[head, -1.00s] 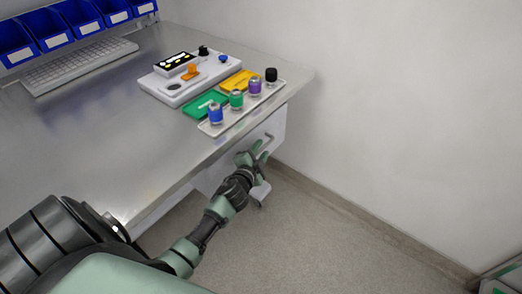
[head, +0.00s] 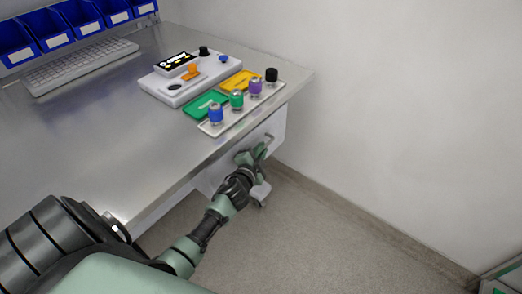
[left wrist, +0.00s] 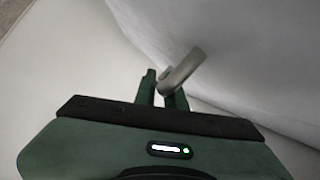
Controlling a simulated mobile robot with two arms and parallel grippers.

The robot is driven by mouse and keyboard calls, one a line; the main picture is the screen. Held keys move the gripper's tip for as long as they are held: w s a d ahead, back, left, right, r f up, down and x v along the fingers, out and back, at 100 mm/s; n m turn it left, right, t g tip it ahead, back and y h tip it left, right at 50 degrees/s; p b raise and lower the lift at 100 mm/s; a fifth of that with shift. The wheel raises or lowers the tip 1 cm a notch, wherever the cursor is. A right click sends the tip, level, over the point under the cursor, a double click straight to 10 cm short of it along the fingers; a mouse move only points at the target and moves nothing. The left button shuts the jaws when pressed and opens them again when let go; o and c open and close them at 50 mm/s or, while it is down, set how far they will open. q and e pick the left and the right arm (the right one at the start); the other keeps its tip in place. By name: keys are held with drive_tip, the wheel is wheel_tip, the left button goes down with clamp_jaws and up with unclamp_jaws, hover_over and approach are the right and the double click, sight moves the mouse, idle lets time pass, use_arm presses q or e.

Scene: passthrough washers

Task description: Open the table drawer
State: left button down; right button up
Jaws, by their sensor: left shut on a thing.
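The table drawer's white front (head: 277,124) shows under the right end of the steel table (head: 95,130). Its grey bar handle (head: 269,139) sticks out from the front, and it also shows in the left wrist view (left wrist: 183,70). My left gripper (head: 260,151) reaches in below the table edge and is shut on the handle. In the left wrist view its green fingers (left wrist: 160,92) close around the handle's bar. The drawer looks closed, though the gripper and table edge hide part of it. My right gripper is not in view.
On the table stand a white tray with several coloured-capped cylinders (head: 236,100), green and yellow plates, a white device (head: 190,75), a keyboard (head: 80,66) and blue bins (head: 80,18). A wall (head: 410,110) stands to the right. The floor before the drawer is clear.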

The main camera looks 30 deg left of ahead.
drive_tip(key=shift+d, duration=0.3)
use_arm(q)
drive_tip(key=shift+d+f, duration=0.1)
idle(0.7)
